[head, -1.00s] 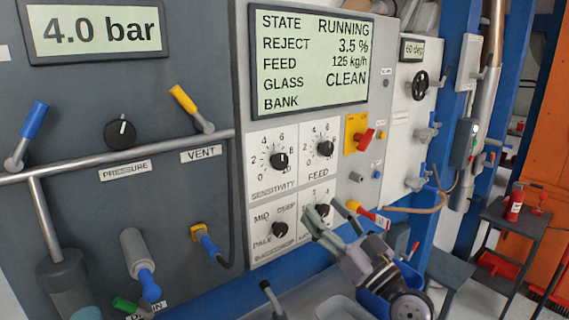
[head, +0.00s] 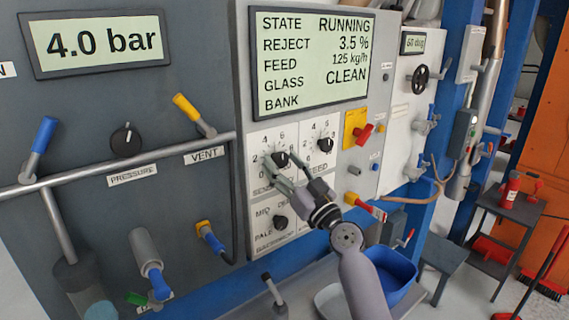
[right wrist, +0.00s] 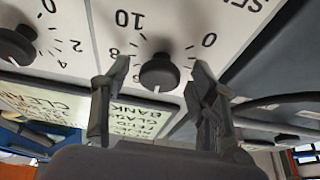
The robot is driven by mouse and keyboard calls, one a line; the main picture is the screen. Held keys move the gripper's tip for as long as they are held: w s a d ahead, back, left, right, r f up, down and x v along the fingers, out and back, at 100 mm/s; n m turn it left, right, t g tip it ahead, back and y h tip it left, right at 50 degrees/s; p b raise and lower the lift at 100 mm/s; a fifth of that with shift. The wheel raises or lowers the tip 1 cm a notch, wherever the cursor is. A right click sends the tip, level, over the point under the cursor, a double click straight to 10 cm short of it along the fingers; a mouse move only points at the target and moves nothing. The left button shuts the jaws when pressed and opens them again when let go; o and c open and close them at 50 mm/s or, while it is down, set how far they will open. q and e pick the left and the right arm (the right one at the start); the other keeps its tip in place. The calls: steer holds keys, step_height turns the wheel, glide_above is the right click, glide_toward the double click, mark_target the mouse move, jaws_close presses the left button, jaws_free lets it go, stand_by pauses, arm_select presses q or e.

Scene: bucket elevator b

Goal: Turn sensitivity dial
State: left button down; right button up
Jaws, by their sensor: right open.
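The sensitivity dial (head: 281,160) is a black round knob on a white scale plate on the grey panel. Its label is partly hidden behind my right gripper (head: 287,168). In the right wrist view the dial (right wrist: 159,72) appears upside down, with a white pointer mark on its lower side. My right gripper (right wrist: 155,85) is open there, one finger on each side of the dial, with gaps between the fingers and the knob. It holds nothing. I cannot tell how deep the fingertips reach. My left gripper is not in view.
The feed dial (head: 325,145) sits close to the right, and a backdrop dial (head: 281,222) sits below. A yellow plate with a red switch (head: 357,130) and a red-yellow handle (head: 364,206) are to the right. A display (head: 311,60) is above. A blue bin (head: 388,273) stands below.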

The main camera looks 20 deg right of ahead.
steer(key=shift+c, duration=0.3)
steer(key=c, duration=1.1)
steer(key=m+p, duration=0.1)
steer(key=m+h, duration=0.1)
steer(key=m+p, duration=0.1)
steer(key=shift+a+r+m+t+h+p, duration=0.1)
steer(key=shift+r+m+t+h+p, duration=0.2)
steer(key=shift+h, duration=0.1)
steer(key=m+h+p, duration=0.2)
steer(key=m+p, duration=0.1)
steer(key=m, duration=0.1)
steer(key=shift+p, duration=0.4)
steer(key=shift+s+a+f+m+h+p, duration=0.1)
steer(key=shift+m+h+p, duration=0.3)
steer(key=shift+m+p, duration=0.25)
steer(key=shift+f+m+h+p, duration=0.1)
steer(key=shift+m+h+p, duration=0.35)
steer(key=shift+m, duration=0.3)
